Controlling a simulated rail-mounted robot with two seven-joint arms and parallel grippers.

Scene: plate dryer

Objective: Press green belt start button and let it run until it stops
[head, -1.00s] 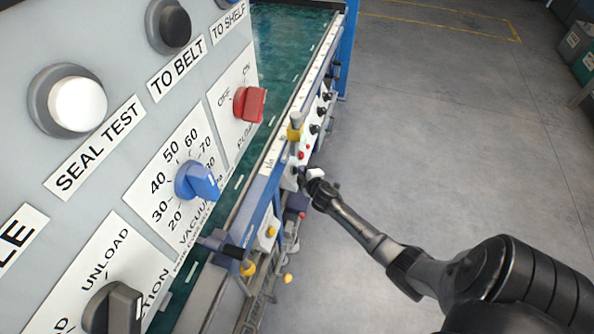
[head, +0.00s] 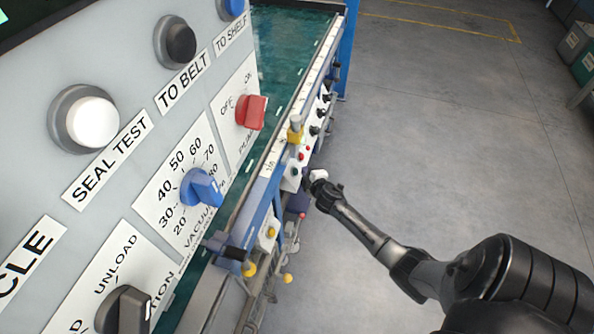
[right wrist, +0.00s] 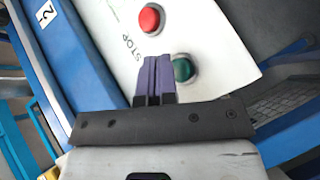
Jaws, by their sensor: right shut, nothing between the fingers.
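The green button (right wrist: 183,68) sits on a white control panel (right wrist: 215,35) in the right wrist view. A red button (right wrist: 149,18) marked STOP is beside it. My right gripper (right wrist: 154,62) is shut and empty. Its fingertips are just left of the green button in that view and cover part of its rim; I cannot tell whether they touch it. In the head view my right gripper (head: 312,180) is beside the small white panel on the belt's side. The green belt (head: 283,40) runs along the left of the aisle. My left gripper is not in view.
A large grey panel (head: 60,170) with knobs and labels fills the left of the head view. A red pump knob (head: 250,111) and a blue vacuum knob (head: 200,187) stick out from it.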

